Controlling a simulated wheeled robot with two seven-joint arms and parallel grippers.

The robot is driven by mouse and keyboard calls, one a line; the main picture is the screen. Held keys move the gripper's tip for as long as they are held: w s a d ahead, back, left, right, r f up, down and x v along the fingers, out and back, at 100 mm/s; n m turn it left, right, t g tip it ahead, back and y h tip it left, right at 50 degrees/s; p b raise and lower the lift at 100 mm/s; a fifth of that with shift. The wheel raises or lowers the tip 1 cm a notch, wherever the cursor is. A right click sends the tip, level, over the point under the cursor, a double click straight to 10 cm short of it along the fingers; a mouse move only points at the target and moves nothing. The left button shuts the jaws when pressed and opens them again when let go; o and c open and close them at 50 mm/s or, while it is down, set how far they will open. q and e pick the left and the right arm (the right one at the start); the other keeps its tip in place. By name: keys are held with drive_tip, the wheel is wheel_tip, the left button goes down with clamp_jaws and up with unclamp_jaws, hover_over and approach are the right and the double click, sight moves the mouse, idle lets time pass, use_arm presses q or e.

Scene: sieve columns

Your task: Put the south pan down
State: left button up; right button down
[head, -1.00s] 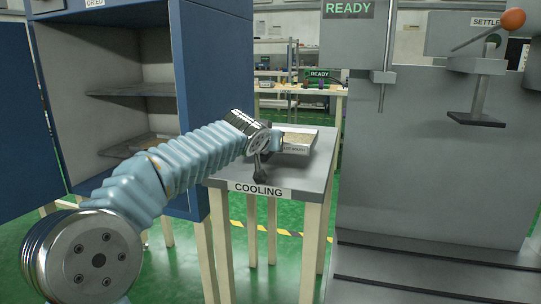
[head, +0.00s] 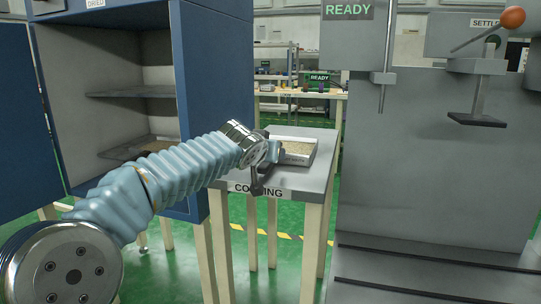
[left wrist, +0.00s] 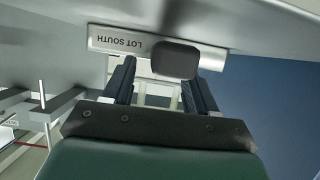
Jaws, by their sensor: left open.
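The south pan (head: 297,159) is a shallow, light grey tray with tan, grainy contents. It appears to rest level on the grey cooling table (head: 315,184). In the left wrist view, its front wall (left wrist: 105,40) reads "LOT SOUTH" upside down, and a dark tab (left wrist: 175,60) sticks out from it. My left gripper (left wrist: 158,76) is open, its fingers either side of the tab and apart from it. In the head view, my left gripper (head: 265,172) is at the pan's near left side, partly hidden by its own wrist. My right gripper is not in view.
A blue cabinet (head: 215,80) with an open door and shelves stands at the left. A large grey machine (head: 430,170) with a lever stands close at the right. The front of the cooling table is partly bare. Benches stand behind.

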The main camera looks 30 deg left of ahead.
use_arm(q)
drive_tip(key=v, duration=1)
drive_tip(key=shift+f, duration=0.15)
